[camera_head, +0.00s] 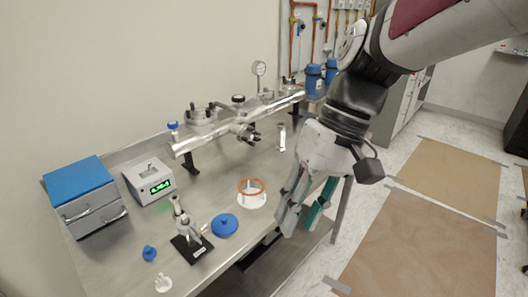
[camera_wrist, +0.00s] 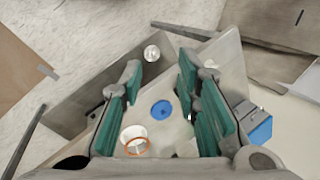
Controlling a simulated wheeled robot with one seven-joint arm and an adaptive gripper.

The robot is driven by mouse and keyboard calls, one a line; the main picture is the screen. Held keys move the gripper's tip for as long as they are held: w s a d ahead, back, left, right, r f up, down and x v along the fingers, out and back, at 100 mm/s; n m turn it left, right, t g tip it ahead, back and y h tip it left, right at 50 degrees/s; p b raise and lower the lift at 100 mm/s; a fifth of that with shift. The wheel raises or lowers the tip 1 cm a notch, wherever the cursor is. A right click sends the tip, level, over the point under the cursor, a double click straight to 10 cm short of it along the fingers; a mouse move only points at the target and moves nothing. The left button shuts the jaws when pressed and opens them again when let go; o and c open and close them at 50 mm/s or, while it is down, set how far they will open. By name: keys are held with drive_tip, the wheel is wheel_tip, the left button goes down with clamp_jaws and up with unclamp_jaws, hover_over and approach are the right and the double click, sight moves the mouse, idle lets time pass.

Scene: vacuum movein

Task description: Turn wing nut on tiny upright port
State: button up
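My gripper (camera_head: 300,212) hangs in front of the bench's right part, fingers pointing down. In the wrist view its two green-padded fingers (camera_wrist: 162,95) are wide apart with nothing between them. The silver vacuum tube (camera_head: 215,137) lies along the back of the bench, left of and behind my gripper. Several small upright ports stand on it, one with a blue top (camera_head: 173,125). A side branch with dark knobs (camera_head: 247,132) points forward. I cannot make out which fitting carries the wing nut. A small upright metal fitting (camera_head: 183,222) stands on a black base at the front left.
A blue-topped box (camera_head: 80,180) and a meter with green digits (camera_head: 150,182) stand at the left. A blue disc (camera_head: 225,225), an orange ring (camera_head: 251,186) and small blue (camera_head: 149,253) and white (camera_head: 163,284) pieces lie on the bench. A gauge (camera_head: 259,69) rises behind the tube.

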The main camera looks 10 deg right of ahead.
drive_tip(key=shift+s+d+r+t+h+p, duration=0.5)
drive_tip(key=shift+s+r, duration=0.3)
drive_tip(key=shift+s, duration=0.05)
drive_tip(key=s+d+r+t+h+p, duration=0.3)
drive_tip(key=s+d+r+t+p, duration=0.1)
drive_tip(key=s+r+p, duration=0.1)
drive_tip(key=shift+s+d+r+m, duration=0.4)
drive_tip(key=shift+s+r, duration=0.1)
drive_tip(key=shift+s, duration=0.45)
